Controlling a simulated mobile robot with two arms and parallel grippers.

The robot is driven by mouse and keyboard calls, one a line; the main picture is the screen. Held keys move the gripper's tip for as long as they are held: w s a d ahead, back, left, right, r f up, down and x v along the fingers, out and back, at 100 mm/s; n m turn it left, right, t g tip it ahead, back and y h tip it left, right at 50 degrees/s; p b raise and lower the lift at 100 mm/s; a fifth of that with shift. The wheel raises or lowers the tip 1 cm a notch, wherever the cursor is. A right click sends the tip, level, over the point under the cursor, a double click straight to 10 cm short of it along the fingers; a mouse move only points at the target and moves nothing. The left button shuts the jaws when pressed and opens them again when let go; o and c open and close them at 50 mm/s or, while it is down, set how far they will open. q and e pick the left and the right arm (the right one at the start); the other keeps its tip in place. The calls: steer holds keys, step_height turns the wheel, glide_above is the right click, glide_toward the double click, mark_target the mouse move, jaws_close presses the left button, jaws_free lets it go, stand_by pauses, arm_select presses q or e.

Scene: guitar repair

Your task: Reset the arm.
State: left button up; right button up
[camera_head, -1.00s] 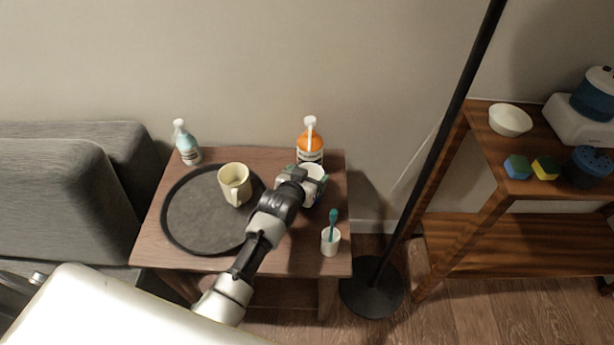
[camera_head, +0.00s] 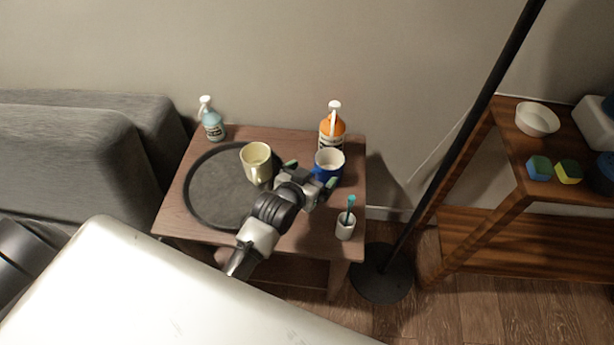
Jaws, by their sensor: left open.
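My left gripper (camera_head: 311,173) is open over the right part of the small wooden table (camera_head: 291,238). Its green-tipped fingers are spread and point toward a blue cup with a white inside (camera_head: 328,160). The cup stands upright just beyond the fingers; the gripper hides part of its lower side, and I cannot tell whether they touch. A cream mug (camera_head: 256,158) stands upright on the dark round tray (camera_head: 213,189), left of the gripper. My right gripper is not in view.
An orange pump bottle (camera_head: 332,128) and a light blue bottle (camera_head: 212,121) stand at the table's back. A white holder with a teal toothbrush (camera_head: 345,226) is at the front right. A black floor lamp (camera_head: 384,275) and wooden shelf (camera_head: 478,232) stand right; a grey sofa (camera_head: 70,165) left.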

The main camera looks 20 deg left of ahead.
arm_select(q)
steer(key=shift+v, duration=1.2)
steer(key=s+a+g+y, duration=0.15)
steer(key=s+g, duration=0.85)
steer(key=s, duration=1.3)
step_height(320, 180, down, 21)
steer(key=s+m+g+p, duration=0.1)
steer(key=s+p, duration=0.1)
steer(key=p, duration=0.3)
steer(key=s+a+f+g+p, duration=0.1)
steer(key=s+a+f+p, duration=0.2)
steer(key=s+f, duration=0.8)
steer(key=s+p, duration=0.1)
steer(key=s, duration=0.3)
steer(key=shift+a+f, duration=0.15)
steer(key=shift+a, duration=0.05)
